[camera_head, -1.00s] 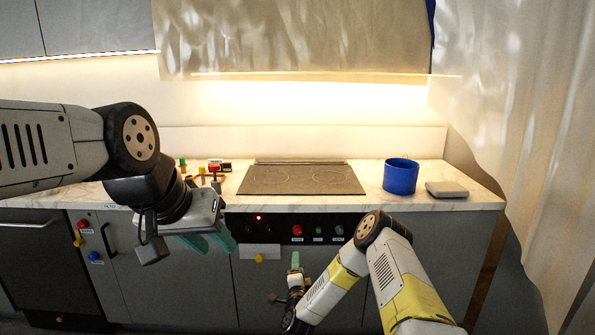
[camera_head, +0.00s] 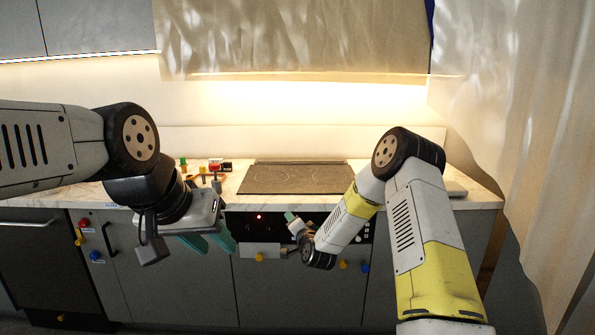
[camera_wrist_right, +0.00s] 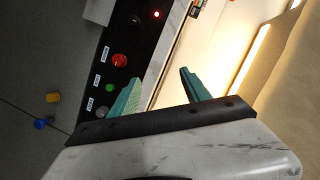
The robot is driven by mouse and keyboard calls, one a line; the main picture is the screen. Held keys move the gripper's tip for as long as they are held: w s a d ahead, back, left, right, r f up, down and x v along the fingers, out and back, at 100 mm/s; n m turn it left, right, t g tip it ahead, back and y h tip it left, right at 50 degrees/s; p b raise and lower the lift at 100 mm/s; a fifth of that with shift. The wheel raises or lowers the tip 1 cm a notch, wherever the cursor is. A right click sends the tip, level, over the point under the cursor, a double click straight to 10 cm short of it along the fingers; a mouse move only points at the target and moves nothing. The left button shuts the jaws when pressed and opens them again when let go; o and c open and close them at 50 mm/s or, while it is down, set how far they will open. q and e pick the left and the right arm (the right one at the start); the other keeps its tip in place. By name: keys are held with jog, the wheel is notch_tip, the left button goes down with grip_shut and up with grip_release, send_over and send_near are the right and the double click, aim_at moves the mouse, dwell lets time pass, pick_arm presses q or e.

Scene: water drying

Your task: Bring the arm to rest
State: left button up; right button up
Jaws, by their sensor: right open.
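My left gripper (camera_head: 207,241) hangs in front of the counter at the left, teal fingers pointing down and apart, with nothing seen between them. My right arm bends up at the elbow and reaches down to the left. My right gripper (camera_head: 291,218) is in front of the cooktop's control panel, partly hidden by its own wrist. In the right wrist view its two teal fingers (camera_wrist_right: 160,84) are apart and empty, beside the red and green knobs.
The marble counter (camera_head: 390,205) carries a dark cooktop (camera_head: 300,178) and several small coloured items at the left. A grey slab (camera_head: 455,188) shows partly behind my right arm. A control panel (camera_head: 262,228) runs below. Curtains hang at the right.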

jog(key=s+d+r+n+g+h, duration=0.1)
jog(key=s+d+r+n+g, duration=0.2)
jog(key=s+r, duration=0.55)
jog(key=s+d+r+n+g, duration=0.25)
jog(key=s+d+r, duration=0.3)
jog(key=r, duration=0.55)
jog(key=s+d+r+n+g, duration=0.1)
jog(key=s+d, duration=0.1)
jog(key=s, duration=0.8)
jog(key=s+d+r+n+g, duration=0.1)
jog(key=s+d, duration=0.1)
jog(key=s, duration=0.8)
jog(key=s+d+r+n+g+h, duration=0.1)
jog(key=s+d+r, duration=0.1)
jog(key=s, duration=0.8)
jog(key=shift+d, duration=0.25)
